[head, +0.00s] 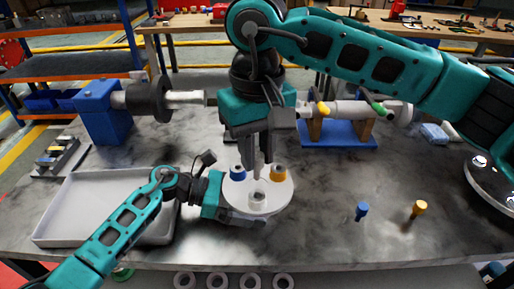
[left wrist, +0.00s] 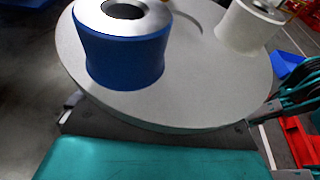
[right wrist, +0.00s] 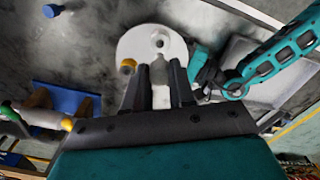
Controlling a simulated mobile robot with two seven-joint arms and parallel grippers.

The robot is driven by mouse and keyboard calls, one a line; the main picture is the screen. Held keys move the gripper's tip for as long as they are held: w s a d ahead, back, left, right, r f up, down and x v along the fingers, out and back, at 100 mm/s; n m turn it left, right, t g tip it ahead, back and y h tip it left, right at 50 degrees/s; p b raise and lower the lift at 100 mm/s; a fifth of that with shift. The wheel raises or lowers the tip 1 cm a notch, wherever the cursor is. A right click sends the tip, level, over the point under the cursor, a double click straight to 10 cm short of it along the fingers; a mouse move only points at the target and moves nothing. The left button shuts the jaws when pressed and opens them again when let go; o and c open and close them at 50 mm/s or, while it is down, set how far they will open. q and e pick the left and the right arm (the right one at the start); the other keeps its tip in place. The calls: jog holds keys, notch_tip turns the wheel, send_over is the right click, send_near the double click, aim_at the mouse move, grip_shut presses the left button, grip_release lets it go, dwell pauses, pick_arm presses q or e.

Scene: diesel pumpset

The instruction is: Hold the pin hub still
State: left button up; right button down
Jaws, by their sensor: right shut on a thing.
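The pin hub is a round white disc (head: 240,199) in the head view. A blue collar (head: 237,173), a yellow collar (head: 279,173) and a white collar (head: 257,200) stand on it. My left gripper (head: 236,216) is at the disc's near left rim, low against it; its fingertips are hidden under the disc. The left wrist view shows the disc (left wrist: 200,85) above that gripper, with the blue collar (left wrist: 124,45) close. My right gripper (head: 262,165) points down over the hub's far side, shut on a pale grey piece (right wrist: 160,75) partly hidden between its fingers.
A blue pin (head: 361,212) and a yellow-topped pin (head: 419,209) stand on the table at right. A white tray (head: 80,230) lies at left. A blue vise-like block (head: 103,112) and a blue stand (head: 337,134) holding a shaft are behind. The front right table is mostly clear.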

pick_arm(q)
jog(key=shift+c, duration=0.7)
dwell(0.4)
grip_shut()
dwell(0.7)
jog(key=shift+r, duration=0.1)
dwell(0.4)
